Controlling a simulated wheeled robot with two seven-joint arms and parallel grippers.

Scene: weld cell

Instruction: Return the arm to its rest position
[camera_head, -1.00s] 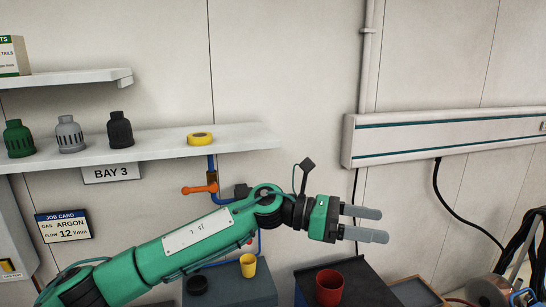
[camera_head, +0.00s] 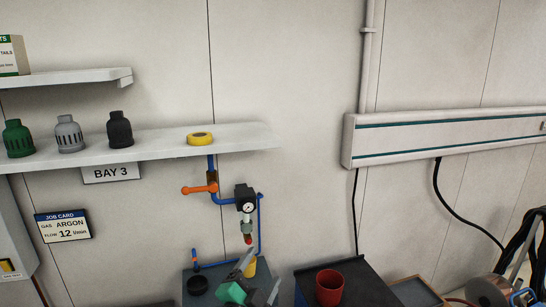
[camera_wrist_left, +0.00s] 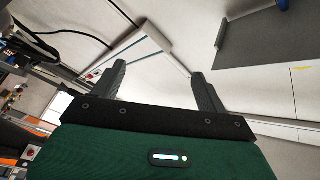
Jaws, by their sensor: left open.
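My left gripper (camera_head: 258,285) shows at the bottom of the head view, its green body low and its two grey fingers apart and pointing up to the right. It partly covers a yellow cup (camera_head: 250,266) on the grey surface behind it; I cannot tell how far apart they are. In the left wrist view the gripper's two dark fingers (camera_wrist_left: 160,85) stand apart with nothing between them. The rest of the left arm is out of the head view. My right gripper is in neither view.
A red cup (camera_head: 330,287) stands on a dark bench top (camera_head: 365,290). A black ring-like part (camera_head: 197,285) lies left of the gripper. A pressure gauge (camera_head: 247,206) on blue piping is above it. The shelf (camera_head: 240,138) holds a yellow tape roll (camera_head: 200,139) and several nozzle-like cups.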

